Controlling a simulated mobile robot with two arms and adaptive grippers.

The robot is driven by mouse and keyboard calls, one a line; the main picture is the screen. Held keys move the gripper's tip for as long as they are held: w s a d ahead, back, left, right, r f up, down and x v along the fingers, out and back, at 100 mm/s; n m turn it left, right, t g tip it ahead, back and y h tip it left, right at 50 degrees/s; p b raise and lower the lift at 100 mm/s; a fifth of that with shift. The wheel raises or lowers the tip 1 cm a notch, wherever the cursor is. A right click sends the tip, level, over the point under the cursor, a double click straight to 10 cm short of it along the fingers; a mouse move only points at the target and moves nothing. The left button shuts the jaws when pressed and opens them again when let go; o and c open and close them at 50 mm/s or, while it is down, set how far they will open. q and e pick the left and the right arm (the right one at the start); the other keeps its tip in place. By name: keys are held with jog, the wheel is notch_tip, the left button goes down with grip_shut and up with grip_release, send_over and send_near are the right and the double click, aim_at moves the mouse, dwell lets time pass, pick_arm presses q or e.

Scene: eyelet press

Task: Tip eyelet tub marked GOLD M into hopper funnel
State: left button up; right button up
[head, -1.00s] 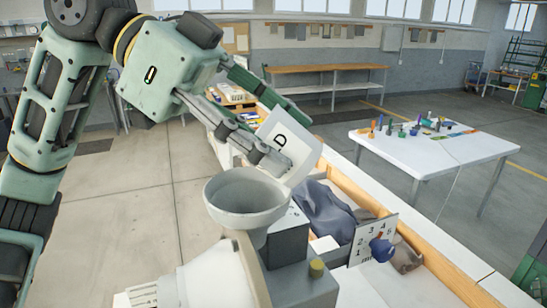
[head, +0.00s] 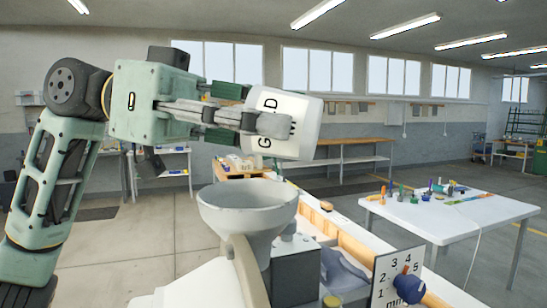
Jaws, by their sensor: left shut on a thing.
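The white tub (head: 306,127) with black lettering sits in my left gripper (head: 262,122). A "G" and a "D" show on it; the rest of the marking is partly behind the fingers. The gripper is shut on the tub and holds it tilted onto its side, above and a little right of the hopper funnel (head: 248,222). The grey funnel stands open at the top of the press (head: 297,268). The tub is apart from the funnel's rim. Whether anything is in the tub or funnel cannot be seen. My right gripper is not in view.
A dial plate with numbers and a red-and-blue knob (head: 408,285) stands at the lower right. A white table (head: 450,215) with small coloured items stands at right.

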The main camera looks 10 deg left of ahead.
pick_arm(q)
jog(key=shift+a+f+h+b, duration=0.1)
jog(key=shift+a+h+b, duration=0.15)
jog(key=shift+h+b, duration=0.65)
jog(key=shift+a+f+h+b, duration=0.15)
jog(key=shift+h+b, duration=0.25)
jog(key=shift+b, duration=0.95)
jog(key=shift+a+r+h+b, duration=0.2)
jog(key=shift+r+h+b, duration=0.15)
jog(key=shift+h+b, duration=0.2)
dwell(2.0)
